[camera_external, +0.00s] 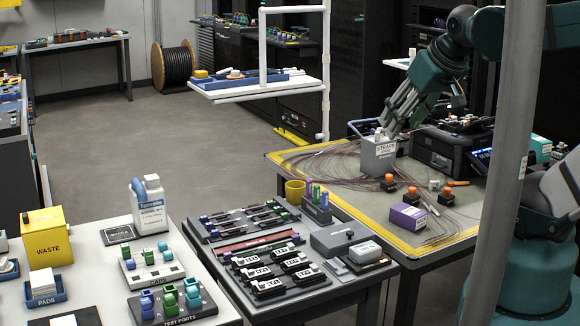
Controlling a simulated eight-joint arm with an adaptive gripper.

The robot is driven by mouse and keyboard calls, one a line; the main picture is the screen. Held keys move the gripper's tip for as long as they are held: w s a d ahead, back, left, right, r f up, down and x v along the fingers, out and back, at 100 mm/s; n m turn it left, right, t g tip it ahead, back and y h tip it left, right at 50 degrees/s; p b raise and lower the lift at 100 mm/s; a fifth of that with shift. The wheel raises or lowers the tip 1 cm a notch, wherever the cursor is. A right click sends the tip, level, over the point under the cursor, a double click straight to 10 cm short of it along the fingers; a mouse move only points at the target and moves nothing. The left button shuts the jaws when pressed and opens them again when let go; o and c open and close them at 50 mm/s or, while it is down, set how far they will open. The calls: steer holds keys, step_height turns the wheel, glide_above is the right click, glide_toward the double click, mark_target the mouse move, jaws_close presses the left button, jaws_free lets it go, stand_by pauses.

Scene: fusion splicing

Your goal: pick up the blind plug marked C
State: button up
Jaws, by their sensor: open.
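I cannot read a C on any plug, so I cannot tell which one is the blind plug marked C. Small green and blue plug-like pieces stand on the white CAPS block (152,273) at the front left. More blue and green pieces sit on the dark TEST PORTS block (176,312) in front of it. My gripper (381,136) is open and points down at the mouth of the grey STRAPS box (378,158) on the yellow-edged table, far from those blocks. Its fingertips are partly hidden by the box, and whether they touch anything inside cannot be told.
A dark tray of labelled cassettes (262,238), a yellow WASTE box (46,238), a white bottle (148,205) and a blue PADS tray (45,295) crowd the front tables. Loose fibres, orange-capped pieces and a purple box (408,216) lie near my arm. A grey pole crosses the right side.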

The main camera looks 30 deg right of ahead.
steer(key=shift+w+d, duration=0.1)
steer(key=n+g+b, duration=0.3)
steer(key=n+g, duration=0.2)
steer(key=n, duration=1.2)
glide_above(449, 189)
steer(key=f, duration=2.5)
steer(key=shift+s+a+f, duration=0.1)
steer(key=shift+s+a, duration=0.2)
steer(key=shift+s+d+f+g, duration=0.1)
steer(key=shift+d+f+g, duration=0.2)
steer(key=shift+f, duration=0.1)
steer(key=shift+f, duration=0.1)
steer(key=shift+w+f+b, duration=0.2)
steer(key=shift+f+b, duration=0.1)
steer(key=shift+f, duration=0.9)
